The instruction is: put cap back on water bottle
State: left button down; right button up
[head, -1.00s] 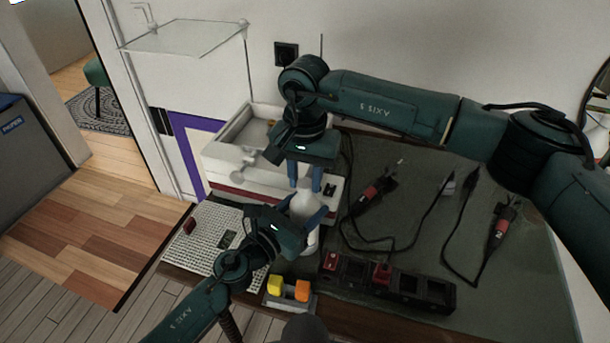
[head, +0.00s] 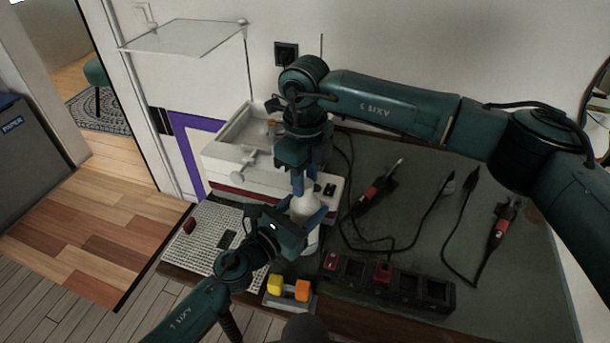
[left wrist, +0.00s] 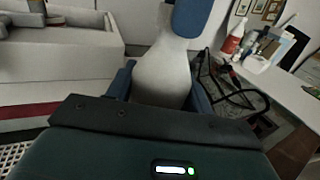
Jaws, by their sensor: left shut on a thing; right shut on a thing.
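The white water bottle (head: 305,207) stands upright at the front of the bench. My left gripper (head: 309,213) is shut around its body from the lower left. The left wrist view shows the bottle (left wrist: 163,72) between the left fingers, narrowing toward its neck. My right gripper (head: 304,182) points down from above, directly over the bottle, with its blue fingers shut at the bottle's top. One right finger also shows in the left wrist view (left wrist: 196,18). The cap is hidden between the right fingers, so how it sits on the neck cannot be seen.
A white machine with an open tray (head: 222,152) stands close behind the bottle. A white perforated mat (head: 205,240) lies left. A small holder with yellow and orange blocks (head: 289,290) is in front. A black switch box (head: 408,285) and corded red-black tools (head: 372,190) lie right.

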jog(key=m, duration=0.4)
jog(key=shift+m, duration=0.3)
jog(key=m, duration=0.5)
jog(key=o, duration=1.1)
jog(key=shift+r, duration=2.25)
jog(key=shift+c, duration=0.3)
